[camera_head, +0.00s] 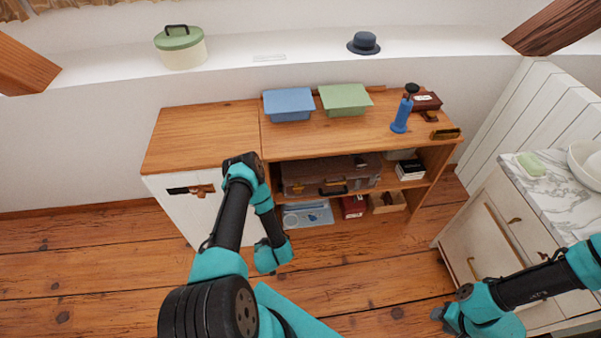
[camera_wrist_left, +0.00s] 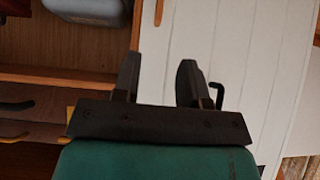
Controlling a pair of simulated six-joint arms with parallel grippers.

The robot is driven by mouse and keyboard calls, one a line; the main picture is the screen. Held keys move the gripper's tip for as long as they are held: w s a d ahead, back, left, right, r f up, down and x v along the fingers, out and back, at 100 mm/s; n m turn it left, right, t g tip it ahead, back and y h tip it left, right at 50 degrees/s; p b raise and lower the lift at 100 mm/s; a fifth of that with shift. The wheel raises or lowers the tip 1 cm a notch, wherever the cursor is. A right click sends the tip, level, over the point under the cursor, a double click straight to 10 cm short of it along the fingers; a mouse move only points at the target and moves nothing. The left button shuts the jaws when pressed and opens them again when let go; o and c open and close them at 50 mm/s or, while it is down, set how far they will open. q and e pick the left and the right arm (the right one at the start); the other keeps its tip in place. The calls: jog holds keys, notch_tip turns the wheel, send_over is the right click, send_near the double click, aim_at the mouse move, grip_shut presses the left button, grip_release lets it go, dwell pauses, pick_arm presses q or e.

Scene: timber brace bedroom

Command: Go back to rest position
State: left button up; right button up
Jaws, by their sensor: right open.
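My right gripper (camera_head: 440,313) shows at the lower right of the head view. It is open, small and dark, above the wooden floor. My left arm rises in the middle of the head view and bends down in front of the shelf unit; its fingertips are hard to make out there. In the left wrist view my left gripper (camera_wrist_left: 157,80) has its two dark fingers apart, with nothing between them. Behind them are a white cabinet door and open shelving.
The wooden shelf unit (camera_head: 215,130) carries a blue box (camera_head: 289,105), a green box (camera_head: 345,99) and a blue bottle-like item (camera_head: 402,115). A suitcase (camera_head: 330,175) lies on its shelf. A marble-topped cabinet (camera_head: 560,190) stands at the right. Floor (camera_head: 90,270) at the left is clear.

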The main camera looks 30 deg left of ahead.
pick_arm(q)
jog(key=shift+w+r, duration=0.1)
jog(key=w+d+r+m+g+h, duration=0.1)
jog(key=w+d+r+h, duration=0.2)
jog(key=d+r, duration=0.3)
jog(key=w+d+r+m+h, duration=0.2)
jog(key=w+d+r+h, duration=0.15)
jog(key=r, duration=0.35)
jog(key=s+d+r+m+g+h, duration=0.1)
jog(key=s+d+r+g, duration=0.1)
jog(key=s+d+r, duration=0.2)
jog(key=s+d+r+m+g+h, duration=0.2)
jog(key=d+r, duration=0.5)
jog(key=r, duration=0.6)
jog(key=shift+s+d+g, duration=0.4)
jog(key=shift+s, duration=0.45)
